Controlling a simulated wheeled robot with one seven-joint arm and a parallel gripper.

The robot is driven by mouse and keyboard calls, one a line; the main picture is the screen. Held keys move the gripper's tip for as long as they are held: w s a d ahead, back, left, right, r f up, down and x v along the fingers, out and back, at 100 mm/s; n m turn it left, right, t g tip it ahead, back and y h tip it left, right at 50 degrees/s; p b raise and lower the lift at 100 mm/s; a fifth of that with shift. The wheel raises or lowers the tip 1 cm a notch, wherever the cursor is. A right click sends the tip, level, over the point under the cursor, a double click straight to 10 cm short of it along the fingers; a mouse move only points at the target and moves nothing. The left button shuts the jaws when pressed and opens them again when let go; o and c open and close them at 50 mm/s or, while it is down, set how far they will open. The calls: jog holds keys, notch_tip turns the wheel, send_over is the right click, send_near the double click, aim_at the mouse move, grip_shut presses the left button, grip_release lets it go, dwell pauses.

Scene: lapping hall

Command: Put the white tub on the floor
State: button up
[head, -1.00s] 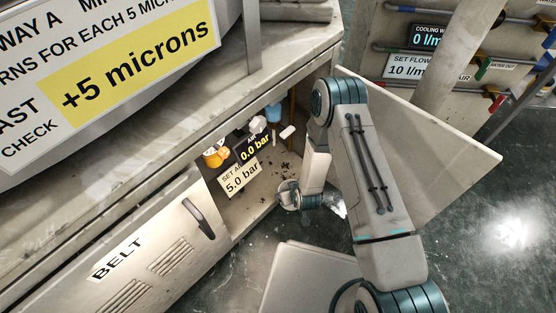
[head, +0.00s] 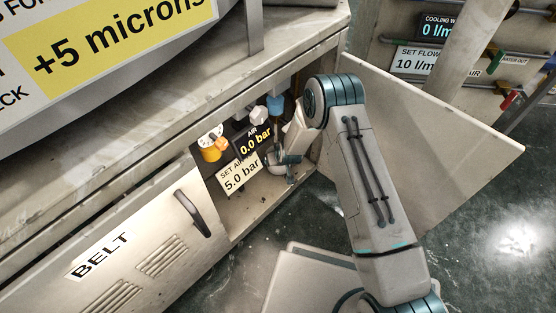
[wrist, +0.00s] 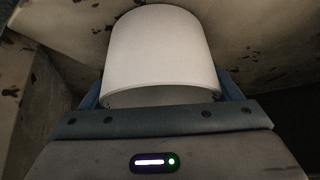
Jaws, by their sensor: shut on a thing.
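The white tub (wrist: 162,48) fills the upper middle of the wrist view. It is a plain, smooth white cylinder. My gripper (wrist: 162,95) is shut on it, with a blue-grey finger showing at each side. In the head view my gripper (head: 283,160) is inside the open cabinet, low in front of the gauges. The tub there is small and mostly hidden by my gripper and wrist. The dark green floor (head: 300,225) shows outside the cabinet, below its front edge.
The open cabinet door (head: 425,150) stands right of my arm. A closed door marked BELT (head: 150,250) is at left. Inside are an orange-and-white fitting (head: 210,145), a blue part (head: 275,104) and an air display (head: 255,140). The cabinet floor has dark stains.

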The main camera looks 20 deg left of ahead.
dwell(0.3)
jog(key=o, duration=0.9)
jog(key=shift+f, duration=0.15)
jog(key=shift+c, duration=0.2)
jog(key=p+v, duration=0.5)
jog(key=v, duration=0.7)
